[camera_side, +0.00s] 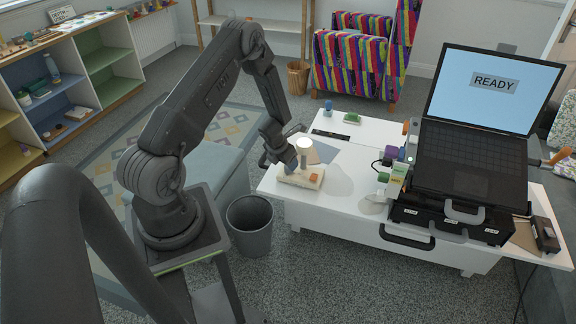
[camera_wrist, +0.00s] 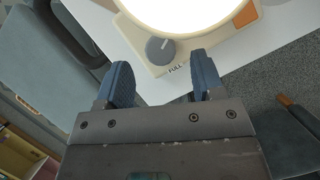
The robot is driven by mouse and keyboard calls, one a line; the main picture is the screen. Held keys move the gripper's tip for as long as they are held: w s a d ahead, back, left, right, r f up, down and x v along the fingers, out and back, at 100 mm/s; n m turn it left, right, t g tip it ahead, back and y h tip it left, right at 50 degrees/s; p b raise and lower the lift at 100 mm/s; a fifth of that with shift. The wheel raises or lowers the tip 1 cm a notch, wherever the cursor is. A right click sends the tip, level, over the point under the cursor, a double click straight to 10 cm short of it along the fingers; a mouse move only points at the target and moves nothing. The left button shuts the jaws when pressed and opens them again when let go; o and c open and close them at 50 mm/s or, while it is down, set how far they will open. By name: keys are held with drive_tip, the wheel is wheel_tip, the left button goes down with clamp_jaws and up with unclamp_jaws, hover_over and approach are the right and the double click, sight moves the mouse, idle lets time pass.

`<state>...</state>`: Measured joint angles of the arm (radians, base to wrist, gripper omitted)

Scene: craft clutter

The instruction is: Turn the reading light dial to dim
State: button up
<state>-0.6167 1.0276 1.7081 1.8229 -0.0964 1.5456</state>
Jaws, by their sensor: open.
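The reading light (camera_side: 303,176) stands at the left end of the white table in the side view, with a cream base and a bright lit top. In the wrist view its cream base (camera_wrist: 268,32) fills the top, around a glaring white glow. The grey dial (camera_wrist: 160,50) sits on the base corner, with a pale pointer line and the word FULL printed beside it. Other markings are not visible. My gripper (camera_wrist: 158,82) is open, its two blue-grey fingers apart on either side of the dial's line, short of it in the picture. In the side view my gripper (camera_side: 281,150) is beside the light.
The white table (camera_side: 345,215) has bare room right of the light. A laptop (camera_side: 475,120) reading READY stands on a black case at the right. Small coloured items (camera_side: 388,160) lie left of it. A grey bin (camera_side: 250,222) stands on the floor below the table.

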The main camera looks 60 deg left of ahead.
drive_tip(key=shift+x, duration=1.65)
drive_tip(key=c, duration=0.9)
drive_tip(key=shift+n+g+y, duration=0.5)
drive_tip(key=shift+n+y, duration=0.3)
drive_tip(key=shift+n, duration=1.6)
drive_tip(key=shift+c, duration=0.2)
drive_tip(key=o, duration=0.9)
drive_tip(key=shift+o, duration=0.2)
drive_tip(key=shift+d+r, duration=0.1)
